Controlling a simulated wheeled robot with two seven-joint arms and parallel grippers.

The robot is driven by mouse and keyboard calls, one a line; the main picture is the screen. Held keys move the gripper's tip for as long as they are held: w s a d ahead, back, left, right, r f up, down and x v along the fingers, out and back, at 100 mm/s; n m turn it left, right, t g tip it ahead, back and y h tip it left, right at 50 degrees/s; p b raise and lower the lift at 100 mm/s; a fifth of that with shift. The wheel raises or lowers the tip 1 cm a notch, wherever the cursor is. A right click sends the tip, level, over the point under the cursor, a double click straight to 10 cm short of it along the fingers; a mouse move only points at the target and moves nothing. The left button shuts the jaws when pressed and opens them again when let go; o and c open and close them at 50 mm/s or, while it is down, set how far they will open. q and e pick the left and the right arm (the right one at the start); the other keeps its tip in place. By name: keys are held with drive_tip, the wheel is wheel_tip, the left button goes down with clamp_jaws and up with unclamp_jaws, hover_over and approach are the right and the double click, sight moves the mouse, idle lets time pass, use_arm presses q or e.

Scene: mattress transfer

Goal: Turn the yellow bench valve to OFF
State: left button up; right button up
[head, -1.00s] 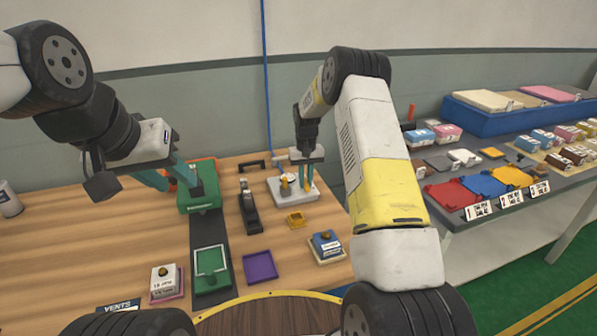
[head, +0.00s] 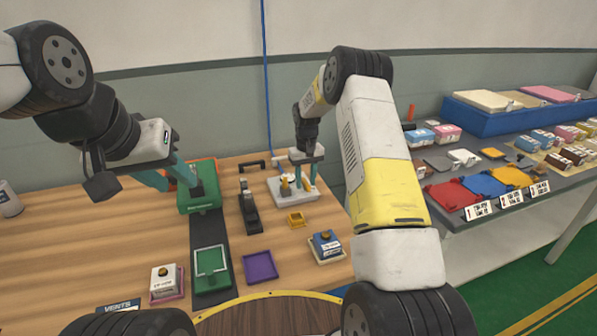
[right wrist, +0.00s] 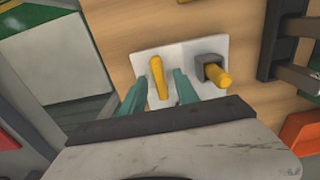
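The yellow bench valve handle (right wrist: 158,78) stands on a white plate (right wrist: 204,108) in the right wrist view. The plate also shows at the back of the bench in the head view (head: 296,197). My right gripper (right wrist: 160,82) is open, with one teal finger on each side of the handle and small gaps visible. The right gripper (head: 306,178) points down over the plate in the head view. Beside the handle, a second yellow peg (right wrist: 217,74) sticks out of a dark block. My left gripper (head: 168,174) is open beside a green box. The OFF marking cannot be made out.
The green box (head: 198,203) stands left of the plate, with a black fixture (head: 248,210) between them. A small yellow block (head: 296,219), a purple tray (head: 260,266) and a blue-topped block (head: 326,244) lie nearer.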

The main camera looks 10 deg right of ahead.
drive_tip(key=shift+r, duration=3.9)
drive_tip(key=shift+r, duration=0.15)
wheel_tip(320, 180, up, 12)
drive_tip(key=t, duration=0.2)
hover_over(306, 182)
drive_tip(key=s, duration=0.7)
drive_tip(key=s+r+t+y, duration=0.1)
drive_tip(key=s+r, duration=0.8)
drive_tip(key=s, duration=0.1)
drive_tip(key=s+r+m+t+y, duration=0.1)
drive_tip(key=s+t, duration=0.2)
drive_tip(key=s, duration=1.8)
drive_tip(key=shift+s+a+m, duration=0.25)
drive_tip(key=shift+s+m, duration=0.1)
drive_tip(key=shift+m, duration=0.05)
